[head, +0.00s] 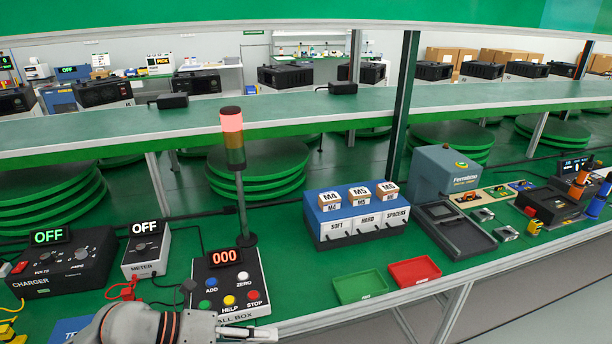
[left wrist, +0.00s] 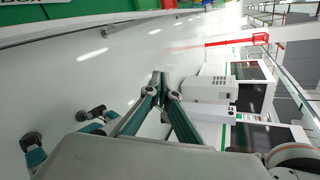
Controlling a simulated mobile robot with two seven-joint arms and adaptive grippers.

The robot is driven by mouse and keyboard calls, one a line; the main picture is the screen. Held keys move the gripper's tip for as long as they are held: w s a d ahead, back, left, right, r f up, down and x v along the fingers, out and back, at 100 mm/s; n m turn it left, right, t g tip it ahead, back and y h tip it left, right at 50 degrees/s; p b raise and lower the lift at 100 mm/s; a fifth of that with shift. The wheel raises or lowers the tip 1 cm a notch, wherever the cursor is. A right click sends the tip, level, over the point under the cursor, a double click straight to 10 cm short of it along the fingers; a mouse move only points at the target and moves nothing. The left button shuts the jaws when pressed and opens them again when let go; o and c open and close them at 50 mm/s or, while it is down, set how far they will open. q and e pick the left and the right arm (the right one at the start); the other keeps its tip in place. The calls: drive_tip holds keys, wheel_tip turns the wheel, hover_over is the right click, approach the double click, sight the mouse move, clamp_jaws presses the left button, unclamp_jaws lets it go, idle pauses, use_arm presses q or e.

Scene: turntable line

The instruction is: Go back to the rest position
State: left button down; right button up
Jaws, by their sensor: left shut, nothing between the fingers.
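My left gripper (head: 262,334) is at the bottom of the head view, just in front of the call box (head: 232,318) at the table's front edge. Its fingers are shut, with nothing seen between them. The grey and white wrist of my left arm fills the lower left of that view and hides part of the box's front. My right gripper is not in the head view.
A charger (head: 62,265) and meter (head: 147,247) stand left, both reading OFF. A light tower (head: 235,165) rises behind the call box. A green tray (head: 359,286), red tray (head: 414,271) and blue spacer rack (head: 357,218) stand right.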

use_arm(q)
wheel_tip(320, 180, up, 5)
drive_tip(key=w+n+t+h, duration=0.1)
drive_tip(key=n+t+h, duration=0.2)
drive_tip(key=n+t, duration=0.7)
drive_tip(key=s+a+f+n+y, duration=0.1)
drive_tip(key=a+f+n+y, duration=0.5)
drive_tip(key=f+n, duration=0.35)
drive_tip(key=s+a+f+n+y, duration=0.2)
drive_tip(key=a+f+n+y, duration=0.3)
drive_tip(key=f+n, duration=0.45)
drive_tip(key=s+a+f+n+g+y, duration=0.1)
drive_tip(key=s+a+f+n+g, duration=0.1)
drive_tip(key=s+f, duration=0.6)
drive_tip(key=f+n+g, duration=0.1)
drive_tip(key=n, duration=0.1)
drive_tip(key=shift+s+f+n+y, duration=0.15)
drive_tip(key=shift+s+n+y, duration=0.1)
drive_tip(key=shift+n+y, duration=0.15)
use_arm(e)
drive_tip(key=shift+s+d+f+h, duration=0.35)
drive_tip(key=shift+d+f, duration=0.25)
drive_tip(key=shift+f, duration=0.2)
